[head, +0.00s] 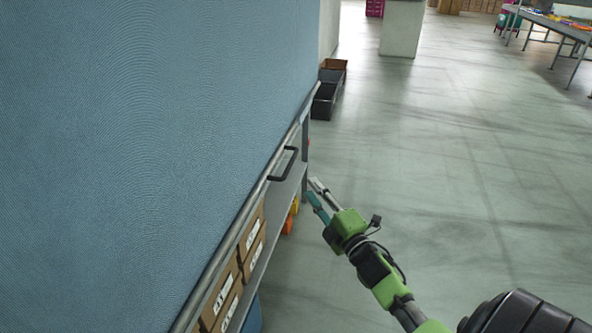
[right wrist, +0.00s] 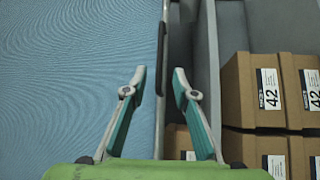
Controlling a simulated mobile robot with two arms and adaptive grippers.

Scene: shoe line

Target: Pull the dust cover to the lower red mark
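The dust cover (head: 150,140) is a large blue textured sheet filling the left of the head view. It also fills the left of the right wrist view (right wrist: 70,70). A grey bar (head: 232,232) runs along its lower edge, with a black handle (head: 286,166) on it. My right gripper (head: 314,188) is just right of the handle, apart from it in the head view. In the right wrist view its fingers (right wrist: 159,73) are spread with nothing held; a dark strip, likely the handle, shows between them. I cannot clearly identify a red mark. My left gripper is out of view.
Cardboard boxes (head: 222,294) labelled 42 stand on the rack below the bar; they also show in the right wrist view (right wrist: 252,92). Dark crates (head: 325,98) stand on the floor beyond the rack. The floor (head: 450,180) to the right is clear.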

